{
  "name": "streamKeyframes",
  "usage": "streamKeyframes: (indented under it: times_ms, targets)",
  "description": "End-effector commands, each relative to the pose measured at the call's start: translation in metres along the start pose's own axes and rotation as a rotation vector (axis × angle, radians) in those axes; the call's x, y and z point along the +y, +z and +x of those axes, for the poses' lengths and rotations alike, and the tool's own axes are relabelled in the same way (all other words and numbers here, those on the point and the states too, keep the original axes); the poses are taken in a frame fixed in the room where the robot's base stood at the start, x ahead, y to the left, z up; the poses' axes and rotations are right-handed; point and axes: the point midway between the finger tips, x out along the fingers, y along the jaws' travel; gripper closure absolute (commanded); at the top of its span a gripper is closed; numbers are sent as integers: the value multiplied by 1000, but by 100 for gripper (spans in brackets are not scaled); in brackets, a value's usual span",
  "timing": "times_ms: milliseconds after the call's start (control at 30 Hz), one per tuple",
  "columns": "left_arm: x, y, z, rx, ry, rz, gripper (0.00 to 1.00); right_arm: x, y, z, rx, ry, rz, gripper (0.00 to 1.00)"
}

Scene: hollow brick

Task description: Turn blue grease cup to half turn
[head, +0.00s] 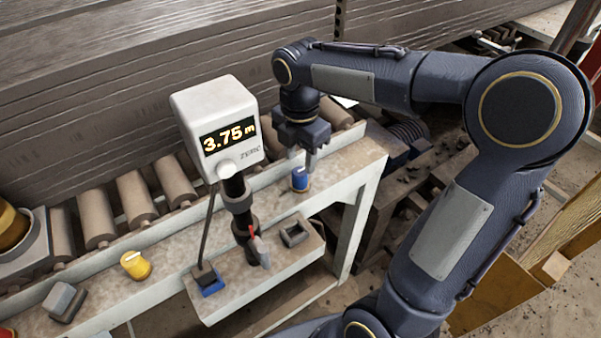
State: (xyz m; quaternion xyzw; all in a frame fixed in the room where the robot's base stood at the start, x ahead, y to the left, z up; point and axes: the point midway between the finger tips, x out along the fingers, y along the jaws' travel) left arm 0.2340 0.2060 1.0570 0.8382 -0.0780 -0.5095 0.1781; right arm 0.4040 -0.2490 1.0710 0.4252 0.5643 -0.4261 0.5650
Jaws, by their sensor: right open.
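The blue grease cup (300,180) stands on the pale ledge of the roller conveyor, right of the white display box. It has a light base or mark at its foot. My right gripper (311,160) points down just above and slightly right of the cup. It is open, and its fingers are close to the cup's top; whether they touch it I cannot tell. The cup's top is partly hidden by the fingers. My left gripper is not in view.
A white display box (217,125) reading 3.75 m stands on a dark post close left. A yellow cup (135,264) sits further left on the ledge. A lower shelf (270,284) holds a blue-based lever (208,281) and a grey square socket (295,234).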

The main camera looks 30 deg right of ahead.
Motion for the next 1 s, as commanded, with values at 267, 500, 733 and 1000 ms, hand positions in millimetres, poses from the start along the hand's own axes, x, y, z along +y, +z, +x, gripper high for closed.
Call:
streamKeyframes:
  times_ms: [267,500,733,1000]
  targets:
    - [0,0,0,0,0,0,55,-1,0,44,2,-3,3,59]
    - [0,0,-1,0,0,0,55,-1,0,58,1,0,4,59]
    - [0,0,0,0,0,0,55,-1,0,58,1,1,4,63]
    - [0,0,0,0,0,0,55,-1,0,57,2,1,5,91]
